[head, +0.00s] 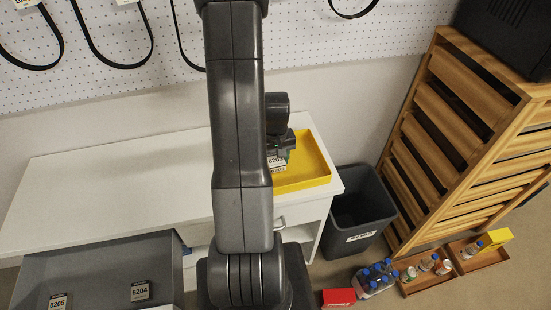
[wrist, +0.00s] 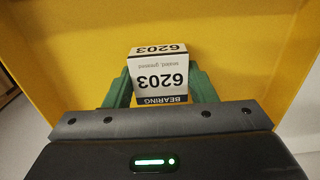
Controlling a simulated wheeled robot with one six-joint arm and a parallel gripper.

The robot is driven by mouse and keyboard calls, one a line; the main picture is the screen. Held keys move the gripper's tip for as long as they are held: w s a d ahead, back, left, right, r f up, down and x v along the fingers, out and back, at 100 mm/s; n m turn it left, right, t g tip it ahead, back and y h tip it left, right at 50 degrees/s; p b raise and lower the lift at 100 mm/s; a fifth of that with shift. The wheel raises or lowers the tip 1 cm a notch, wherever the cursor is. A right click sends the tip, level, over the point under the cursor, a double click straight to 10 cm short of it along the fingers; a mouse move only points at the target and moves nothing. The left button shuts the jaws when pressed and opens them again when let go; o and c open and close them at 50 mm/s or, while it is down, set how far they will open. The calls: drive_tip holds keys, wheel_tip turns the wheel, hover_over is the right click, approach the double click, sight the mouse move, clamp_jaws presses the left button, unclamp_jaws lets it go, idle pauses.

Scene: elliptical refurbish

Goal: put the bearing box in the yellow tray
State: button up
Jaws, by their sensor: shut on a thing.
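The bearing box (wrist: 161,78) is white with a dark band and reads 6203. My gripper (wrist: 160,92) is shut on it, with a green finger on each side of the box in the wrist view. The yellow tray (wrist: 55,45) fills the background behind the box there. In the head view the yellow tray (head: 316,165) sits at the right end of the white table. The box (head: 277,162) and my gripper (head: 280,157) are over the tray's left part, partly hidden by my arm. I cannot tell whether the box touches the tray floor.
A grey bin (head: 72,268) at the front left holds boxes marked 6205 (head: 59,301) and 6204 (head: 140,291). A dark waste bin (head: 362,212) stands right of the white table (head: 110,185). A wooden slatted rack (head: 455,130), bottles (head: 376,277) and a red box (head: 339,298) are at right.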

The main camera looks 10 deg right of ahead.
sight(276, 160)
drive_tip(key=shift+f, duration=0.2)
drive_tip(key=shift+f, duration=0.15)
drive_tip(key=o, duration=1)
wheel_tip(276, 160, up, 12)
drive_tip(key=shift+r+b, duration=0.25)
drive_tip(key=shift+b, duration=0.2)
